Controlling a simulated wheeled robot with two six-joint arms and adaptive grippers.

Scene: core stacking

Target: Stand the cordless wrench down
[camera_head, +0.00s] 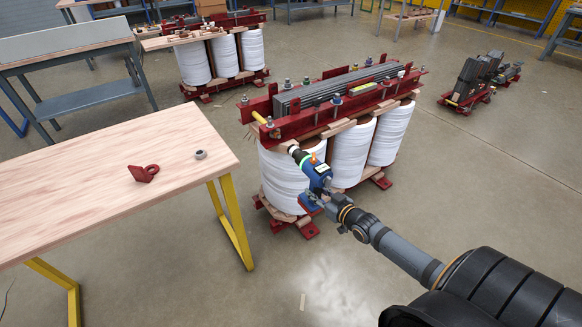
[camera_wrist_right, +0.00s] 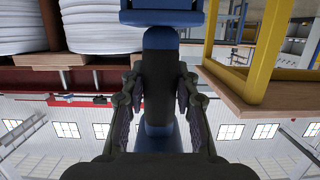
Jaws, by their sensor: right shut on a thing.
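The cordless wrench (camera_head: 319,174) has a blue body, a dark nose and a blue base. In the head view it is in the air in front of the near end of the transformer core, its nose pointing up and left towards the red clamp beam. Whether the nose touches anything cannot be told. My right gripper (camera_head: 333,206) is shut on the wrench's grip. In the right wrist view, the fingers (camera_wrist_right: 158,88) lie on both sides of the dark grip of the wrench (camera_wrist_right: 160,40). My left gripper is not in view.
A wooden table (camera_head: 90,190) with yellow legs stands at the left, bearing a red bracket (camera_head: 143,173) and a small grey ring (camera_head: 200,154). The core (camera_head: 348,152) has white coils and red beams. Another core (camera_head: 222,55) stands behind.

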